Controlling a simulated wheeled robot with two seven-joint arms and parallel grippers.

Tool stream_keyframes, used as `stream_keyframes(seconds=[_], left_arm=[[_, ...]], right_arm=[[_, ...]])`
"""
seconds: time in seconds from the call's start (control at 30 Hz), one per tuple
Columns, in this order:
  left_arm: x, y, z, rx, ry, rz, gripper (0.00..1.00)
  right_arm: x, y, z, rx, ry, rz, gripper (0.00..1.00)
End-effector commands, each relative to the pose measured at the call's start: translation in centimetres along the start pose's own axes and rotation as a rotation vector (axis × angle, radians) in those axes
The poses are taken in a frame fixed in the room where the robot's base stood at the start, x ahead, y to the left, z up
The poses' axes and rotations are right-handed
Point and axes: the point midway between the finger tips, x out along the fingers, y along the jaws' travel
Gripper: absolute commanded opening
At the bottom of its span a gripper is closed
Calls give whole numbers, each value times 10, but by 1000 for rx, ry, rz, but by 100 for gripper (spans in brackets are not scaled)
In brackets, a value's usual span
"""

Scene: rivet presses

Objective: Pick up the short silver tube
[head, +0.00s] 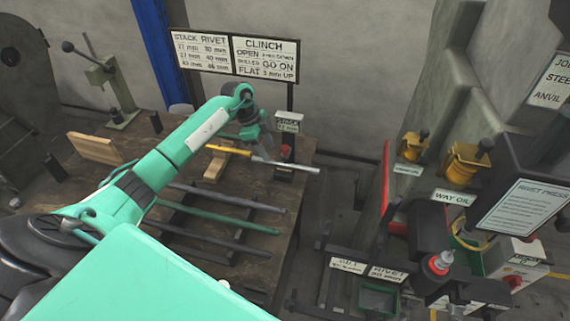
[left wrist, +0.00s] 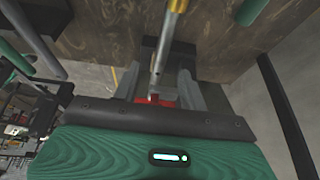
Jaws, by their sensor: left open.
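My left gripper (head: 262,150) is over the middle of the tube. In the left wrist view the silver tube (left wrist: 160,60) runs between the two grey fingers of the open gripper (left wrist: 168,88), its yellow part at the top. I cannot tell whether a finger touches it. My right gripper is not in view.
Longer grey (head: 228,197), green (head: 218,215) and dark (head: 214,232) bars lie on the wooden workbench (head: 265,272). A small labelled stand (head: 287,150) is close to the gripper. Sign boards (head: 235,57) rise behind; presses and yellow oil cups (head: 464,165) are at right.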

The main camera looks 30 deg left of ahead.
Motion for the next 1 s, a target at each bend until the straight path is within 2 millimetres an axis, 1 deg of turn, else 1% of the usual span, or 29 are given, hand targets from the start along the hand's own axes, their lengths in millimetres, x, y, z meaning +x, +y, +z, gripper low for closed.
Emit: stream_keyframes(seconds=[0.13, 0.27, 0.3, 0.4, 0.5, 0.67, 0.7, 0.77, 0.8, 0.87, 0.9, 1.0], left_arm=[[12, 0, 0, -1, 0, 2, 43], [32, 0, 1, -1, 2, 4, 43], [38, -1, 1, -2, 1, 3, 43], [49, -1, 2, 0, 1, 1, 43], [53, -1, 2, 0, 0, 1, 43], [54, -2, 3, 0, -1, 0, 43], [54, -1, 3, 0, -1, 0, 39], [54, -1, 3, 0, -1, 0, 27], [53, -2, 3, 0, -1, 0, 19], [53, -2, 3, 0, -1, 0, 7], [53, -2, 3, 0, -1, 0, 0], [53, -2, 3, 0, -1, -1, 0]], right_arm=[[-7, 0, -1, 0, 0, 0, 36], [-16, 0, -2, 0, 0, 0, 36], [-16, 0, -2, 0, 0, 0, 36], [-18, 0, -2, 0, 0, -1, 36], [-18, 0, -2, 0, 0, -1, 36], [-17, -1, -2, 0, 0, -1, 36], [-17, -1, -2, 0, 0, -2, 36], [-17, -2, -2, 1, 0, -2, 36], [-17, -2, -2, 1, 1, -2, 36], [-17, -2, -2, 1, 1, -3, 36], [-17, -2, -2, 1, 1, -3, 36], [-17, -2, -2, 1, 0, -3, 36]])
